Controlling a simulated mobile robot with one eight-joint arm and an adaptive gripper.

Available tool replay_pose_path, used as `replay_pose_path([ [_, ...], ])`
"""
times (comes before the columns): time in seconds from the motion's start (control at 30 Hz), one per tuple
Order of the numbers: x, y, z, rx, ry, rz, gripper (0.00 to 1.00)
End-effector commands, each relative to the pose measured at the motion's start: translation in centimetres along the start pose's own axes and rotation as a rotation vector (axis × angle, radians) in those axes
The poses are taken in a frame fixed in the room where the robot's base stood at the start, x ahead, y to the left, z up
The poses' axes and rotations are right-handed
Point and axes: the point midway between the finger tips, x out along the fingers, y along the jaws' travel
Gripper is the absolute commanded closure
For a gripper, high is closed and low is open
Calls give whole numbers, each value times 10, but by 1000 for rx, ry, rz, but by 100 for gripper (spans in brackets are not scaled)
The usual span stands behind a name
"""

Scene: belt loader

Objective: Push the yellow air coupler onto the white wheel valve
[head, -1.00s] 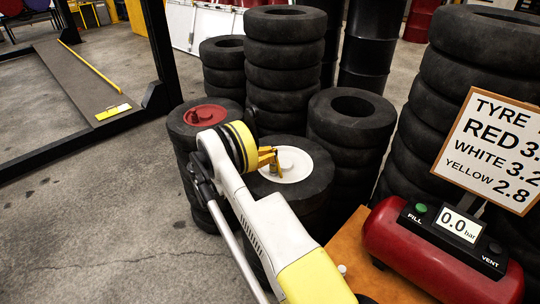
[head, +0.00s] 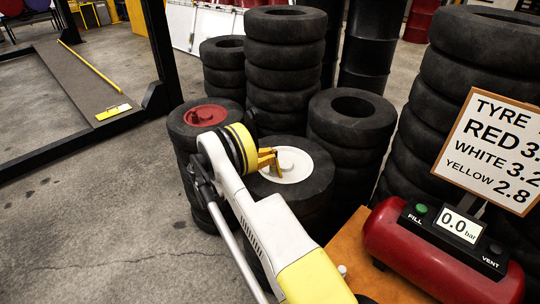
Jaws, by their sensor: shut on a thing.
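The white wheel (head: 308,164) lies flat in the top tyre of a stack at the centre, with a raised round hub in its middle. My arm reaches up from the bottom, and the yellow-orange piece at its end, by my gripper (head: 268,158), is over the left part of the white wheel. My gripper is shut on the yellow air coupler, but fingers and coupler are hard to tell apart at this size. The wheel's valve cannot be made out; the arm's end covers that side. Whether the coupler touches the valve cannot be told.
A red wheel (head: 206,115) sits on a stack to the left. Tall tyre stacks (head: 285,60) stand behind and to the right. A red compressor (head: 420,250) reading 0.0 bar and a pressure sign (head: 490,150) are at the right.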

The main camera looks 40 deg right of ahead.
Motion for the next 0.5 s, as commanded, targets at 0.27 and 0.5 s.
replay_pose_path([
  [0.27, 0, 0, 4, 0, 0, 0, 100],
  [0.5, 0, 0, 5, 0, -1, 0, 67],
])
